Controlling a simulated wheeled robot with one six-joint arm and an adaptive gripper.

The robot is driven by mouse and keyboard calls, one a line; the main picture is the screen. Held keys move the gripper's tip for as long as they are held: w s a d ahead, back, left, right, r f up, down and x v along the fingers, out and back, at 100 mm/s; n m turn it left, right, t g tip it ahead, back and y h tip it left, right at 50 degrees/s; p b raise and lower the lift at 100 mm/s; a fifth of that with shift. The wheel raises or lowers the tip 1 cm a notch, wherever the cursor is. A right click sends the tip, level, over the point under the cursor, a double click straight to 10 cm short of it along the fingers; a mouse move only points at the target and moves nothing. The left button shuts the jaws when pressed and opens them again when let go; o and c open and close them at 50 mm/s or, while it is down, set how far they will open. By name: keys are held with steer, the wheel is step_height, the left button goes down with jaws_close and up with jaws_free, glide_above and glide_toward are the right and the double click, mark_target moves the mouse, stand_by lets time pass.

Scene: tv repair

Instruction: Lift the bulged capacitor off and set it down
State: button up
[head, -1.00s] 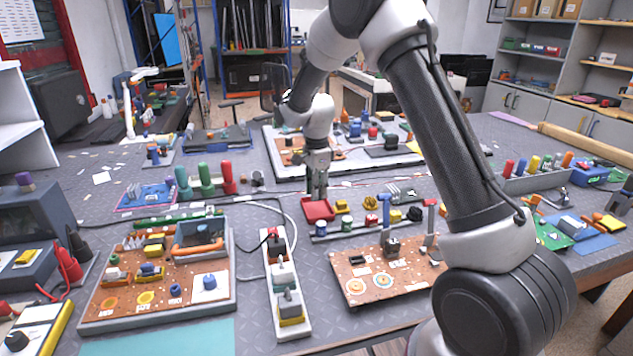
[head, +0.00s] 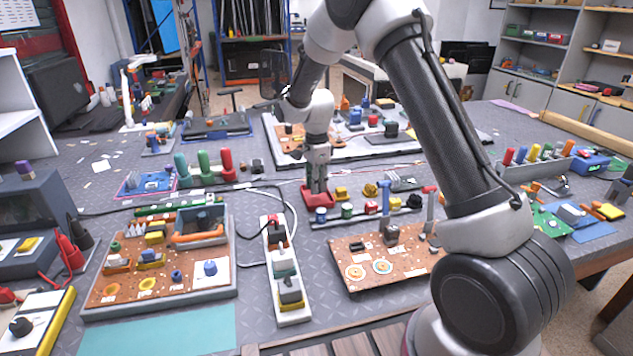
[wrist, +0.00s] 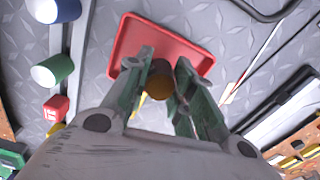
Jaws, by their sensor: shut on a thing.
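My gripper (head: 318,190) points down over the red tray (head: 306,196) in the middle of the table. In the wrist view its fingers (wrist: 160,85) are closed on a small brown, rounded part, the capacitor (wrist: 160,78), with a yellowish piece beside it. The red tray (wrist: 193,52) lies behind and under the fingertips in that view. The capacitor is hidden by the fingers in the head view. I cannot tell whether it touches the tray floor or hangs just above it.
A strip of capacitors (head: 347,213) stands just in front of the tray. A brown circuit board (head: 385,265) lies nearer, and a white power strip (head: 292,315) is to the left. A large framed board (head: 415,158) is behind. Table space left of the tray holds a cable.

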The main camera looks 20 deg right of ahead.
steer(key=shift+f, duration=0.85)
steer(key=o, duration=0.9)
step_height(320, 180, up, 12)
